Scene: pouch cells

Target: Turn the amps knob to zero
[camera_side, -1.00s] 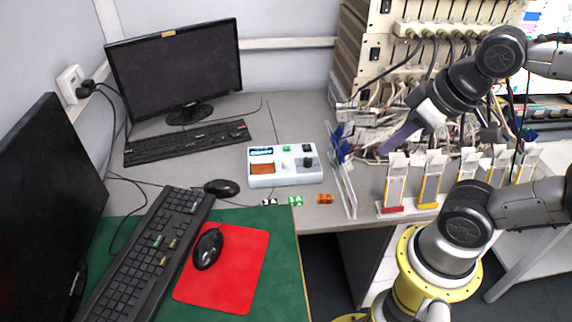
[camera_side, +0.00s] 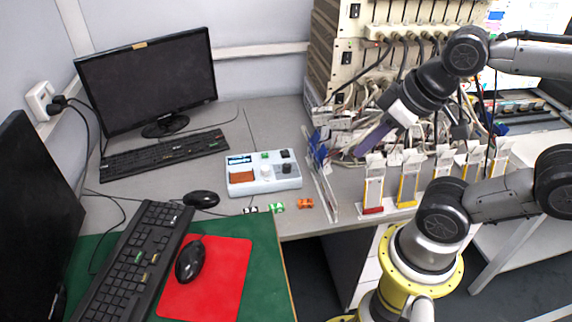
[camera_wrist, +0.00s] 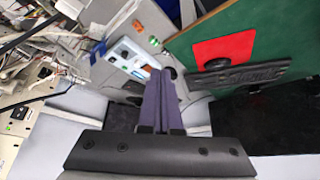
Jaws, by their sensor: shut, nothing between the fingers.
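A pale box (camera_side: 240,187) with a dark display, an orange panel and several controls sits on the grey desk. On its top are a white knob (camera_side: 266,171) and a black knob (camera_side: 287,168); labels are too small to read, so I cannot tell which is the amps knob. The box also shows in the wrist view (camera_wrist: 132,68), beyond my fingertips. My gripper (camera_side: 360,153) has long purple fingers, shut and empty, held in the air to the right of the box and apart from it. In the wrist view, my gripper (camera_wrist: 161,73) partly overlaps the scene near the box's lower end.
A clear upright panel (camera_side: 322,185) stands between the box and the row of pouch-cell holders (camera_side: 408,180). Small blocks, including an orange one (camera_side: 305,203), lie in front of the box. A monitor (camera_side: 148,80), keyboards and mice are left. Cabled racks (camera_side: 345,45) stand behind.

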